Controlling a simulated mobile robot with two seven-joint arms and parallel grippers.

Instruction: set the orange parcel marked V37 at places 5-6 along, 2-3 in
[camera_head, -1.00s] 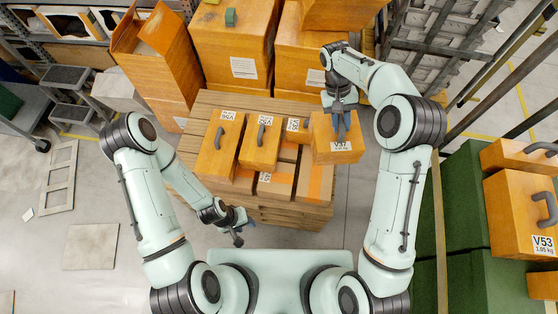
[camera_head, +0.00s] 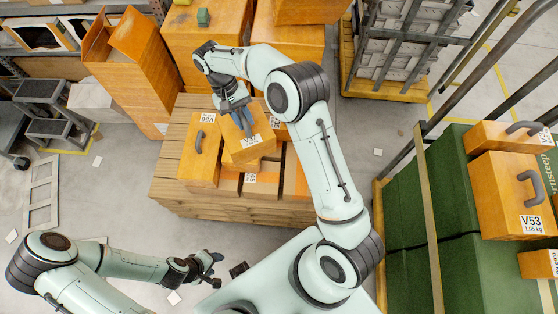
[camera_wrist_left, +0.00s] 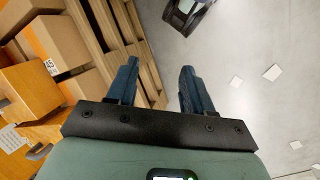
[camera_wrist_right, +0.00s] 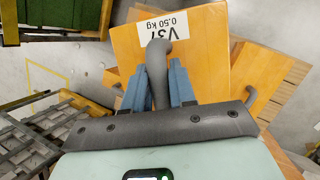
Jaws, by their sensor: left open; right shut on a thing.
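The orange parcel marked V37 (camera_head: 252,151) is over the pallet in the head view. My right gripper (camera_head: 234,108) is shut on its grey handle. In the right wrist view, the parcel (camera_wrist_right: 207,70) fills the middle, its handle (camera_wrist_right: 157,75) between the fingers. I cannot tell how high it hangs. An orange parcel with a handle (camera_head: 199,153) lies left of it on the pallet load. Another labelled orange parcel (camera_head: 280,131) is mostly hidden behind it. My left gripper (camera_head: 214,270) is open and empty, low in front of the pallet; its fingers (camera_wrist_left: 160,80) are apart.
The slatted wooden pallet (camera_head: 167,150) bears brown cartons (camera_head: 228,188) under the parcels. Tall orange boxes (camera_head: 207,50) stand behind. Green blocks (camera_head: 463,280) with an orange V53 parcel (camera_head: 497,192) stand at the right. A step stool (camera_head: 55,130) is at the left. Floor in front is open.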

